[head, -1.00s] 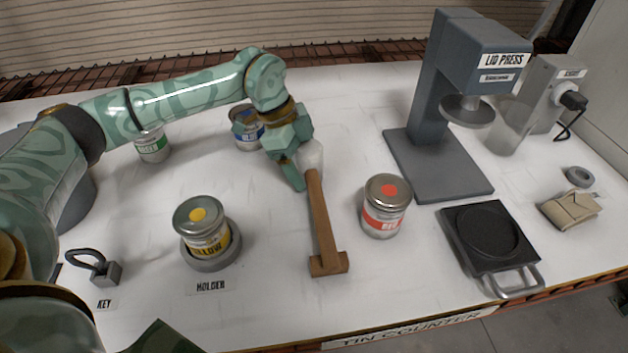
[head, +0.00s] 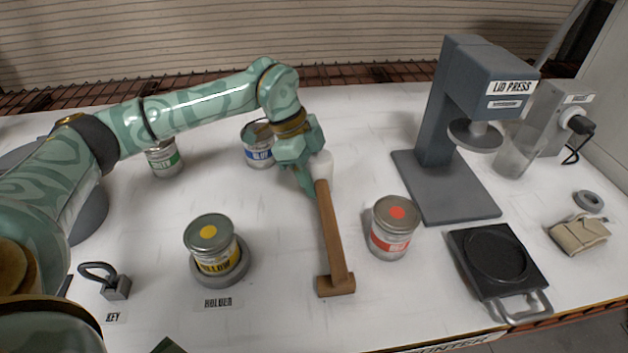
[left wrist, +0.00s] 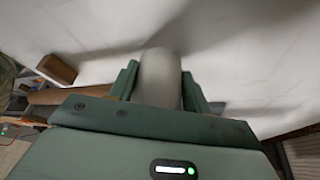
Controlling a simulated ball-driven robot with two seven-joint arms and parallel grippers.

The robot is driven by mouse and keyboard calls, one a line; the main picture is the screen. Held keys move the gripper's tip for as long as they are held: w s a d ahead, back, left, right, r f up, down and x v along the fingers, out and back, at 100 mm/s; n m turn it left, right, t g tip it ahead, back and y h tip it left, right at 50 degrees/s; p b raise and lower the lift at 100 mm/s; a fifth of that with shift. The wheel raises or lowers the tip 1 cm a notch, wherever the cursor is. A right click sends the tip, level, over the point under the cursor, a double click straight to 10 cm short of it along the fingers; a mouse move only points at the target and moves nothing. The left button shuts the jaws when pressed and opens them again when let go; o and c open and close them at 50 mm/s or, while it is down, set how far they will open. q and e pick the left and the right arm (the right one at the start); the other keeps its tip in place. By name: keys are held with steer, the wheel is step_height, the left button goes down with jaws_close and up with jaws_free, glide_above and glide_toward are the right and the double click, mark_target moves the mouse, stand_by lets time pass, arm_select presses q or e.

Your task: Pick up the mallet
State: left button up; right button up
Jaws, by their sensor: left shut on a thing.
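The mallet's brown handle (head: 331,235) stretches toward the front of the counter, with a brown crosspiece at its near end. Its pale, rounded end (head: 322,166) is at the far side. My left gripper (head: 315,170) is shut on this pale end. In the left wrist view, the pale end (left wrist: 160,78) sits between the two fingers of the gripper (left wrist: 161,92), and the brown part shows at the left. I cannot tell whether the mallet is clear of the counter.
A red tin (head: 393,232) stands close right of the handle. A yellow tin (head: 215,255) sits in its holder at left. Blue (head: 258,150) and green (head: 165,160) tins stand behind. The lid press (head: 445,190) and a black plate (head: 497,262) are at right.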

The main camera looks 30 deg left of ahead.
arm_select(q)
steer(key=s+d+r+p, duration=0.2)
steer(key=s+r+p, duration=0.1)
steer(key=s+r, duration=0.7)
steer(key=s, duration=0.4)
steer(key=shift+r, duration=0.2)
